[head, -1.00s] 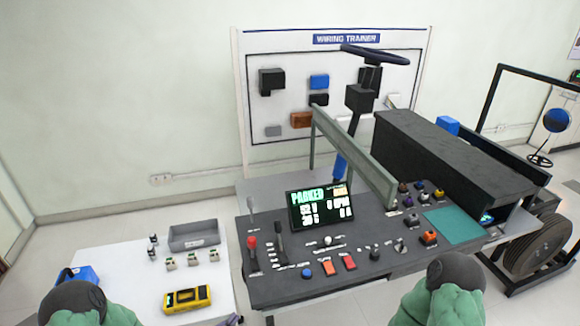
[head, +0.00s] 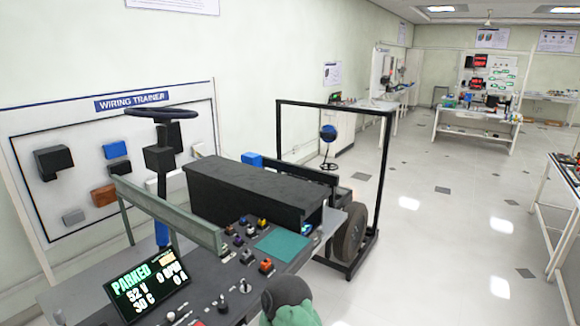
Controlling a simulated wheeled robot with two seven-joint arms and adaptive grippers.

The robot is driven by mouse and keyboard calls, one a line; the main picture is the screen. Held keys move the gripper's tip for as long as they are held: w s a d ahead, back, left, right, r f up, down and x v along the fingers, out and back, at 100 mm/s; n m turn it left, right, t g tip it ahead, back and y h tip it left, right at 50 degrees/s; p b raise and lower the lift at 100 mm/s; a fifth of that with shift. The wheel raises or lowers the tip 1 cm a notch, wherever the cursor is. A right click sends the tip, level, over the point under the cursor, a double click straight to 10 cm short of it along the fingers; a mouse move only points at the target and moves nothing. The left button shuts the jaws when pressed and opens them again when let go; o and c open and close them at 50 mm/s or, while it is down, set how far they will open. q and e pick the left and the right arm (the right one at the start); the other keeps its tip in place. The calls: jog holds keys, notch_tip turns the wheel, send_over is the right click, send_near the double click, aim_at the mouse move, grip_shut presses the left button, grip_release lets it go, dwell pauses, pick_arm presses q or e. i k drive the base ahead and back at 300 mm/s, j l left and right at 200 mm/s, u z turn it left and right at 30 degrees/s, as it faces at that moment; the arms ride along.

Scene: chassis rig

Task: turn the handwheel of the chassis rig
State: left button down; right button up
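A dark blue rimmed wheel (head: 162,112), which looks like the handwheel, sits atop a column at the left of the head view. It is seen nearly edge-on. Its dark column blocks (head: 160,158) and a blue shaft (head: 162,233) run down behind the rig's grey-green rail (head: 170,215). The console screen (head: 147,287) reads PARKED, 52 V, 30 C, 0 RPM and 0 A. Neither gripper is in view. A green and dark part of my arm shows at the bottom edge, apart from the wheel.
The wiring trainer board (head: 25,165) stands behind the wheel. A long black box (head: 250,192) lies across the rig. A black frame (head: 385,150) and a tyre (head: 350,235) stand at its right end. Open tiled floor (head: 440,240) lies to the right.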

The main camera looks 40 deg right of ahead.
aim_at(329, 164)
jog(key=z, duration=1.6)
jog(key=i+l+z, duration=0.3)
jog(key=i, duration=0.45)
jog(key=i+l+z, duration=0.3)
jog(key=i, duration=0.5)
jog(key=i+z, duration=0.25)
jog(key=i, duration=4.4)
jog(key=i+u, duration=0.1)
jog(key=i, duration=0.55)
jog(key=i+l, duration=0.15)
jog(key=i, duration=0.45)
jog(key=i+l+u, duration=0.15)
jog(key=i, duration=0.5)
jog(key=i+j+u, duration=0.2)
jog(key=i+u, duration=0.15)
jog(key=u, duration=0.15)
jog(key=i+u, duration=0.7)
jog(key=u, duration=0.25)
jog(key=i+l+u, duration=0.2)
jog(key=i+u, duration=0.15)
jog(key=u, duration=0.15)
